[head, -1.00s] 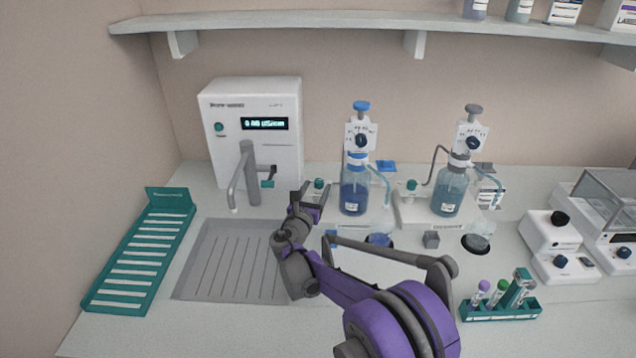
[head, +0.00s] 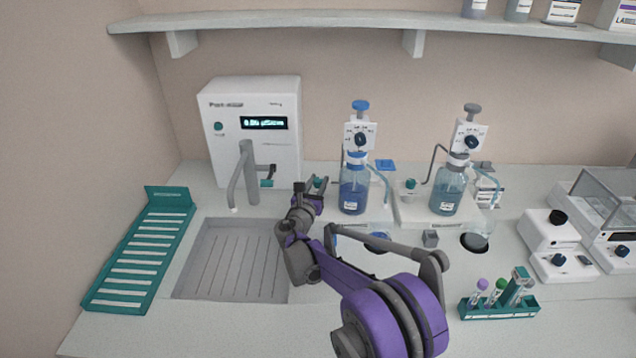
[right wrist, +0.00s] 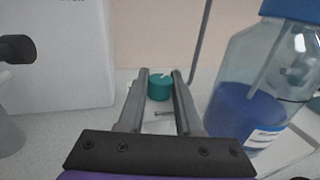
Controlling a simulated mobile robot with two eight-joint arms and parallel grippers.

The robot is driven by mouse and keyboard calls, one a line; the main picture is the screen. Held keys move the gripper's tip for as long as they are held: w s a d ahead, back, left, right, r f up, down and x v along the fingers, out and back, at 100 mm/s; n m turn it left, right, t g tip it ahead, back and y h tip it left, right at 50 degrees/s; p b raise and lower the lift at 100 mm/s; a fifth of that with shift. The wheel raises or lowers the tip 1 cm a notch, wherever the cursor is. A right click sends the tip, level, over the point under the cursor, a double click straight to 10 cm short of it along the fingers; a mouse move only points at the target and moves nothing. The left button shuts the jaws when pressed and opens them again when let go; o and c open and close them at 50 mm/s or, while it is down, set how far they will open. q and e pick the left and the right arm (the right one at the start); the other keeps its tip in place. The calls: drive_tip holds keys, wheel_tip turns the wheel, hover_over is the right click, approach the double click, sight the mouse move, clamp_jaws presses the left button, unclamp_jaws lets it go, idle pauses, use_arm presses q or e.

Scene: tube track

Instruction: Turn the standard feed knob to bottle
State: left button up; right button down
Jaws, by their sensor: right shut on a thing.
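A small teal knob (head: 319,182) with a pale pointer mark stands on the white base left of the blue-topped dispenser bottle (head: 353,192), which holds blue liquid. My right gripper (head: 313,188) is at this knob. In the right wrist view the teal knob (right wrist: 160,86) sits between the fingertips of my right gripper (right wrist: 160,80), which is shut on it. A second teal knob (head: 411,184) stands left of the grey-topped bottle (head: 449,192). Any lettering by the knobs is too small to read. My left gripper is not in view.
A white unit with a lit display (head: 250,140) and a grey spout (head: 240,178) stand left of the gripper. A grooved drain tray (head: 230,262) lies in front of it. A teal rack (head: 140,252) is far left, and a tube holder (head: 500,308) front right.

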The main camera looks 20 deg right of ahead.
drive_tip(key=shift+d+n+t+y, duration=0.15)
drive_tip(key=shift+n+t+y, duration=0.55)
drive_tip(key=shift+y, duration=0.2)
drive_tip(key=shift+s+r+n+t+y, duration=0.1)
drive_tip(key=shift+n+t+y, duration=0.2)
drive_tip(key=shift+n+y, duration=0.15)
drive_tip(key=n+y+p, duration=0.1)
drive_tip(key=t+y+p, duration=0.1)
drive_tip(key=p, duration=0.1)
drive_tip(key=shift+r+n+y, duration=0.25)
drive_tip(key=shift+n, duration=0.1)
drive_tip(key=shift+f+n+t+y+p, duration=0.25)
drive_tip(key=shift+n+t+y+p, duration=0.05)
drive_tip(key=shift+y+p, duration=0.2)
drive_tip(key=shift+f, duration=0.1)
drive_tip(key=c, duration=0.6)
unclamp_jaws()
